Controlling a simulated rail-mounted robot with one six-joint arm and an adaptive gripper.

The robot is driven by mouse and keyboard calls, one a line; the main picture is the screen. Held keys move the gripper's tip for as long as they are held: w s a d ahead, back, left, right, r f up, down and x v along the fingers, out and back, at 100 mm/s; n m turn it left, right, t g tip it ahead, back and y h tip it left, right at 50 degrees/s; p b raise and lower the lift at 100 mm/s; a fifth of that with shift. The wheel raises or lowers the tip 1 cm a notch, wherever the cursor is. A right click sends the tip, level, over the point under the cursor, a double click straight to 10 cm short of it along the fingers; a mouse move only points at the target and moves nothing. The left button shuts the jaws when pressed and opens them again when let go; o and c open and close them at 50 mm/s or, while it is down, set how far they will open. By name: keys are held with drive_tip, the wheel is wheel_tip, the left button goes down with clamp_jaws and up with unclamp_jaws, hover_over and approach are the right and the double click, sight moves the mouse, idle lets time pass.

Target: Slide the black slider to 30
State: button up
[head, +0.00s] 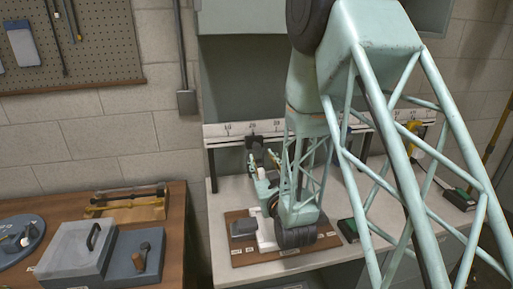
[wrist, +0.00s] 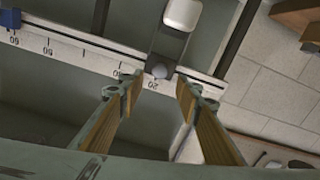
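The black slider (wrist: 170,45) sits on a white numbered scale rail (wrist: 62,48) in the wrist view. The slider also shows as a small dark block on the rail in the head view (head: 254,142). My gripper (wrist: 158,82) is open, with one wood-faced finger on each side of the knob. I see gaps between knob and fingers; whether the tips reach the knob's depth is unclear. In the head view, my arm hides part of the rail.
A blue block (wrist: 10,18) sits on the rail's far left in the wrist view. In the head view, a brown board (head: 240,258) with parts lies on the white bench below the rail. A wooden table (head: 175,225) with a grey case (head: 75,250) stands at left.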

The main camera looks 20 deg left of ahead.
sight(257, 148)
drive_tip(key=shift+x, duration=4.65)
drive_tip(key=shift+c, duration=0.6)
